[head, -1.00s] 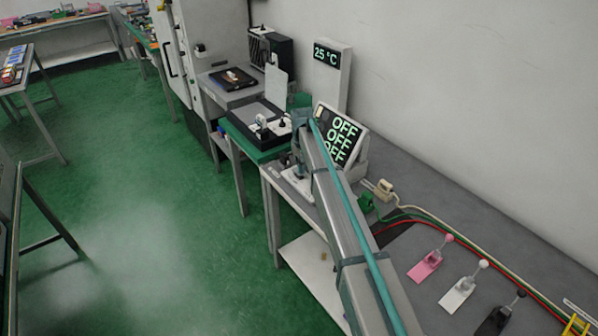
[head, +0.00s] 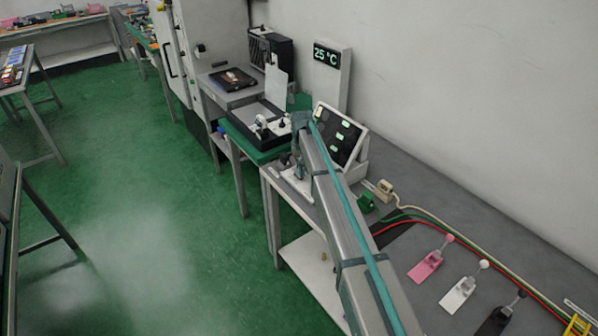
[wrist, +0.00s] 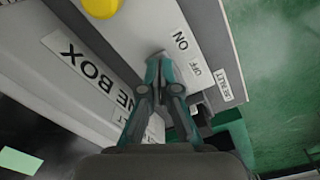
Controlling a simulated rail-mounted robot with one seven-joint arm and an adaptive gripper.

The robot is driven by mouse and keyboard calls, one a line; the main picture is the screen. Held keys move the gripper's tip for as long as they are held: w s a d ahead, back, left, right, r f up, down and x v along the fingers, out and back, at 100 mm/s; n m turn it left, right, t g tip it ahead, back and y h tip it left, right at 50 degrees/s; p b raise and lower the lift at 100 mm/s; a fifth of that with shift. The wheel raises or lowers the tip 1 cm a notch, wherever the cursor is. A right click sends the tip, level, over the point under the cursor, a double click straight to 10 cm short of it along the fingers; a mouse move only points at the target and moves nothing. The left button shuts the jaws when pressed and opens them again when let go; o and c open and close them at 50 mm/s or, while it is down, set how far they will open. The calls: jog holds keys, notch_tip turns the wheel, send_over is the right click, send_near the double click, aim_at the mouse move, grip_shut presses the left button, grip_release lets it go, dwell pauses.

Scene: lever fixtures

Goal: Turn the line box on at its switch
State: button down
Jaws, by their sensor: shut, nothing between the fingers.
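The line box stands on the bench in the head view, with its tilted dark screen (head: 338,136) showing a few small pale-green lit patches. In the wrist view, its light side carries a LINE BOX label (wrist: 92,72) and a plate with ON and OFF labels (wrist: 188,52). My gripper (wrist: 158,60) is shut and empty, with its fingertips at this plate beside the ON label. I cannot tell whether they touch it. The switch lever is not clearly visible and may be hidden behind the fingers. My gripper also shows at the box in the head view (head: 300,122).
A yellow rounded part (wrist: 101,7) is at the top of the wrist view. Pink (head: 428,262), white (head: 460,290) and black levers stand along the bench at right. Cables and a green plug (head: 366,203) lie behind my arm. A 25 °C display (head: 327,56) stands behind.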

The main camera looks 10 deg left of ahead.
jog(key=shift+r+p, duration=1.3)
jog(key=shift+r, duration=2.2)
jog(key=s+a+f+n+t+y+b, duration=0.1)
jog(key=s+a+f, duration=0.3)
jog(key=s+f, duration=0.5)
jog(key=s+a+f+n+t+y+b, duration=0.1)
jog(key=s+a+f+t, duration=0.1)
jog(key=s+a+f, duration=0.65)
jog(key=s+d+f+m+g+h, duration=0.1)
jog(key=s+d+f+g, duration=0.1)
jog(key=s+d+f, duration=1)
jog(key=s+d+f+m+g+h, duration=0.1)
jog(key=s+d+f+g, duration=0.1)
jog(key=s+d+f, duration=1)
jog(key=s+d+g, duration=0.2)
jog(key=s+d, duration=0.3)
jog(key=s, duration=0.4)
jog(key=s+d+r+m+g+b, duration=0.1)
jog(key=s+d, duration=0.4)
jog(key=s, duration=0.5)
jog(key=s+d+r+m+g, duration=0.1)
jog(key=s+d, duration=0.4)
jog(key=s, duration=0.5)
jog(key=shift+g+b, duration=0.3)
jog(key=shift+g, duration=0.6)
